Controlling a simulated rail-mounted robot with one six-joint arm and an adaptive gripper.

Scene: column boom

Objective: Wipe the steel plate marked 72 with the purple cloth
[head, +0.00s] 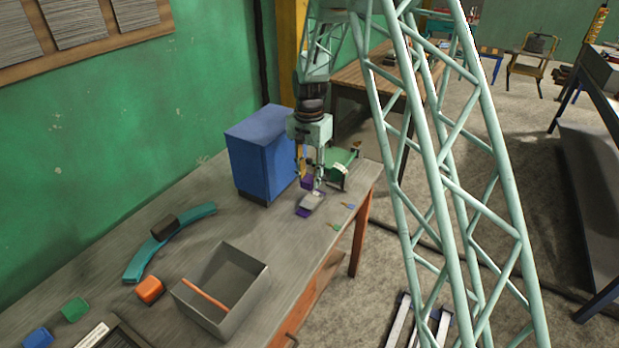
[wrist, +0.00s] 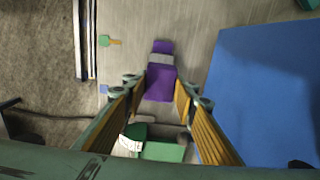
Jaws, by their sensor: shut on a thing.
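My gripper (head: 311,181) is low over the far end of the workbench, shut on a purple cloth (wrist: 161,84). The cloth fills the gap between the fingers in the wrist view; in the head view it is partly hidden behind them. A small grey steel plate (head: 312,200) lies just below and in front of the fingertips. It also shows just beyond the cloth in the wrist view (wrist: 161,59). More purple shows past the plate's far edge in the wrist view. No number is readable on the plate, and I cannot tell whether the cloth touches it.
A blue cabinet (head: 262,157) stands left of my gripper. A green device (head: 342,160) with a white label is close on the right. Small tagged items (head: 348,205) lie near the bench edge. A grey open box (head: 226,287) and teal arc (head: 190,226) are nearer the camera.

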